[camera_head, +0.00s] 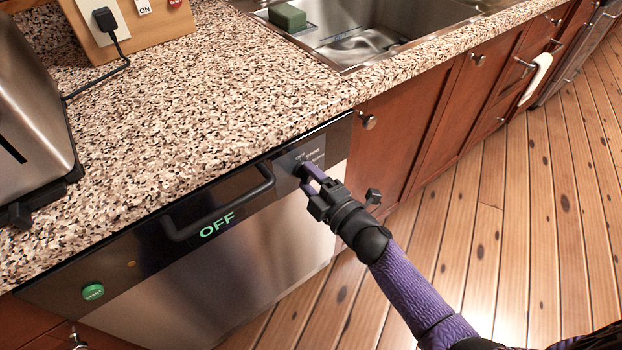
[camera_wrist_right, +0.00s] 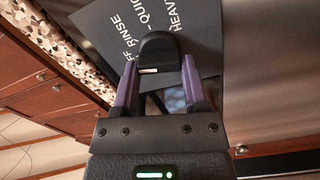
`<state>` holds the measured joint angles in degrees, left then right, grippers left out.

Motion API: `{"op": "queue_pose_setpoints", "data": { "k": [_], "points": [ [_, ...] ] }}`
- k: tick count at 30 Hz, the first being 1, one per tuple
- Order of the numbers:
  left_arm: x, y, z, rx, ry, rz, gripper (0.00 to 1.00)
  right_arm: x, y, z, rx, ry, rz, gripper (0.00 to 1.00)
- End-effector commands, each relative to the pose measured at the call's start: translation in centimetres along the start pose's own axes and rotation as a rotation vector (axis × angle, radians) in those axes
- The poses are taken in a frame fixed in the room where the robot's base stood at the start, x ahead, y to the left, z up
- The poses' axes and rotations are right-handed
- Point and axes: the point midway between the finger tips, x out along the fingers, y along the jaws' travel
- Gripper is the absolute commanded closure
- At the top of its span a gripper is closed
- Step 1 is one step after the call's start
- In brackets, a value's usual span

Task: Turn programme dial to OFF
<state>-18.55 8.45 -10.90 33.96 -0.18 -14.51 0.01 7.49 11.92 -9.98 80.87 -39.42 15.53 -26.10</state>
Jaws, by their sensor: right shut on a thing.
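The programme dial (camera_wrist_right: 162,52) is a dark knob on the dishwasher's front panel, with a pale mark on it. Around it a grey label (camera_wrist_right: 115,35) reads RINSE, QUICK and HEAVY, with OFF partly hidden. In the head view the dial is mostly hidden by my right gripper (camera_head: 308,174), at the right end of the panel. My right gripper also shows in the wrist view (camera_wrist_right: 160,88), its purple fingers shut on the dial from both sides. The panel's display (camera_head: 217,225) shows OFF in green. My left gripper is not in view.
The dishwasher's bar handle (camera_head: 220,207) sticks out left of the dial. A green start button (camera_head: 93,291) is at the panel's left end. A speckled worktop (camera_head: 200,130) overhangs above, with a toaster (camera_head: 30,120) and a sink (camera_head: 350,35). The wooden floor (camera_head: 540,220) is clear.

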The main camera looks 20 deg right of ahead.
Motion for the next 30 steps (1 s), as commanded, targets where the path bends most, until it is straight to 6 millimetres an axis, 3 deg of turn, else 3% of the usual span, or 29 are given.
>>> {"op": "queue_pose_setpoints", "data": {
  "k": [12,30],
  "points": [
    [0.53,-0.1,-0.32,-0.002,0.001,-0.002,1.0,-0.03,-0.2,0.02,-0.207,0.0,-0.001,1.0],
    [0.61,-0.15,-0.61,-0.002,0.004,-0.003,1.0,-0.04,-0.21,0.03,-0.251,0.0,-0.002,1.0]
  ]
}}
